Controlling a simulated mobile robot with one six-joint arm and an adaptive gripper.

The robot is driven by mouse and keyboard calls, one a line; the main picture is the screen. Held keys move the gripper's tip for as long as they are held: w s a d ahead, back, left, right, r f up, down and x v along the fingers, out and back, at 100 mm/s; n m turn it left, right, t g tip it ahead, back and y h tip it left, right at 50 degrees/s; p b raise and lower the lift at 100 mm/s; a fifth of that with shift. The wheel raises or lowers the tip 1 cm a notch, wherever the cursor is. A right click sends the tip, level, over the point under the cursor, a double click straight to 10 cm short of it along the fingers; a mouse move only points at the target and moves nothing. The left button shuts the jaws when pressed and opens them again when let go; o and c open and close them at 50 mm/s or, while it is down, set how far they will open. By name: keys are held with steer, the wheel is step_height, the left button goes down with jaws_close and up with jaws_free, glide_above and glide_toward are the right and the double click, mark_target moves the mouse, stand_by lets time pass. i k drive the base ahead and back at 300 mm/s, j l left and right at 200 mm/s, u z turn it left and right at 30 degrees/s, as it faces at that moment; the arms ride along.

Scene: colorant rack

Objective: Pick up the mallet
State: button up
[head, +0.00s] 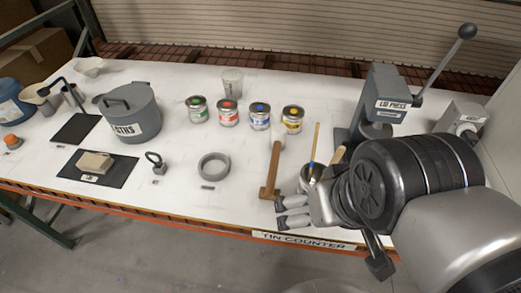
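The mallet (273,168) has a brown wooden handle and lies on the white counter, running from near the paint tins toward the front edge. A brown crosspiece shows at its near end. Its far end meets a pale shape that blends with the counter, so I cannot tell that end clearly. My gripper (279,212) is at the front edge of the counter, just right of and nearer than the mallet's near end. Its two fingers point left and are apart, with nothing seen between them. I cannot tell its height above the counter.
A pot with a brush (314,150) stands close behind my gripper, partly hidden by it. The lid press (384,105) is at the right. Several paint tins (260,117) stand behind the mallet. A grey ring (228,167) lies to its left. White counter between is clear.

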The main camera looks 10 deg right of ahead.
mark_target(279, 131)
steer(key=z, duration=1.8)
steer(key=u, duration=1.8)
steer(key=j, duration=0.4)
steer(key=i+j, duration=0.15)
steer(key=j, duration=0.3)
steer(key=z, duration=0.05)
